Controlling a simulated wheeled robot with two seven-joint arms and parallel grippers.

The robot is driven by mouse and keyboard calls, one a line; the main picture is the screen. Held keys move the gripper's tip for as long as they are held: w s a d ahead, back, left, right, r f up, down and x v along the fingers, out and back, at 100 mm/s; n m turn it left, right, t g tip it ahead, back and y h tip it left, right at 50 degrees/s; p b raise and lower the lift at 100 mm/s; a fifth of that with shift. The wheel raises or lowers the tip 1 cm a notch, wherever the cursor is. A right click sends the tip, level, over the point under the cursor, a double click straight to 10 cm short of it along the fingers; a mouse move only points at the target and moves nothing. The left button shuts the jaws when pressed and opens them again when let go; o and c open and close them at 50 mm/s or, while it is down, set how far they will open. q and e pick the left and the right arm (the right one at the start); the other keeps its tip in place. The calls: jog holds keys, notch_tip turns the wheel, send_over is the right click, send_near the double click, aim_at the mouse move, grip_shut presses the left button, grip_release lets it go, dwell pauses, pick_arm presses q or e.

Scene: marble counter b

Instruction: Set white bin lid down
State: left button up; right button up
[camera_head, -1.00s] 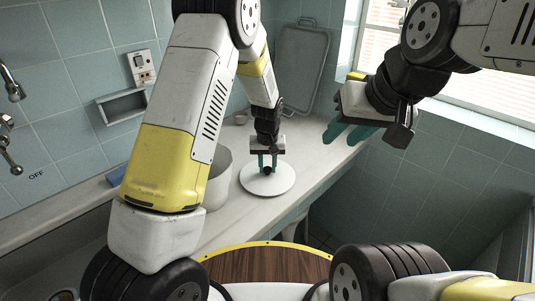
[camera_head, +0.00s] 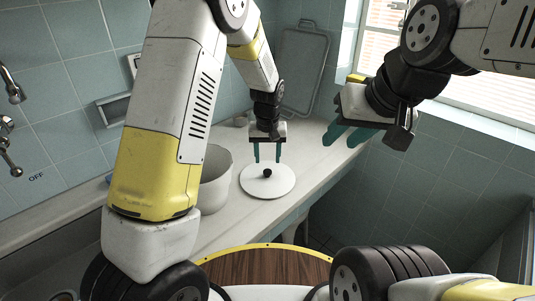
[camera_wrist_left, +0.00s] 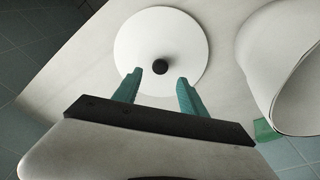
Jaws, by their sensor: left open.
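The white bin lid (camera_head: 284,185) is a round disc with a dark knob, lying flat on the counter beside the bin. It also shows in the left wrist view (camera_wrist_left: 190,40). My left gripper (camera_head: 267,160) is open and empty just above the lid, its teal fingers apart and clear of the knob; the left wrist view shows its fingertips (camera_wrist_left: 157,76) on the near side of the knob. The white bin (camera_head: 216,178) stands left of the lid, open at the top, partly hidden by my left arm. My right gripper (camera_head: 348,134) hangs in the air at the right, its teal fingers apart.
The marble counter (camera_head: 312,165) has free room around the lid, with its front edge close by on the right. A tray (camera_head: 304,70) leans against the tiled wall behind. A wooden round surface (camera_head: 265,265) is at the bottom.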

pick_arm(q)
jog(key=s+a+r+h, duration=0.1)
jog(key=s+a+r, duration=0.1)
jog(key=r, duration=0.4)
jog(key=s+a+r, duration=0.2)
jog(key=r, duration=0.5)
jog(key=s+a+r+t, duration=0.1)
jog(key=s+a+r, duration=0.2)
jog(key=s, duration=0.4)
jog(key=s+a+r+t, duration=0.2)
jog(key=s+a+r, duration=0.1)
jog(key=s, duration=0.4)
jog(key=s+a+r+t+h, duration=0.1)
jog(key=s+a+r, duration=0.3)
jog(key=s, duration=0.4)
jog(key=shift+r+m, duration=0.3)
jog(key=shift+r, duration=0.25)
jog(key=shift+a, duration=0.15)
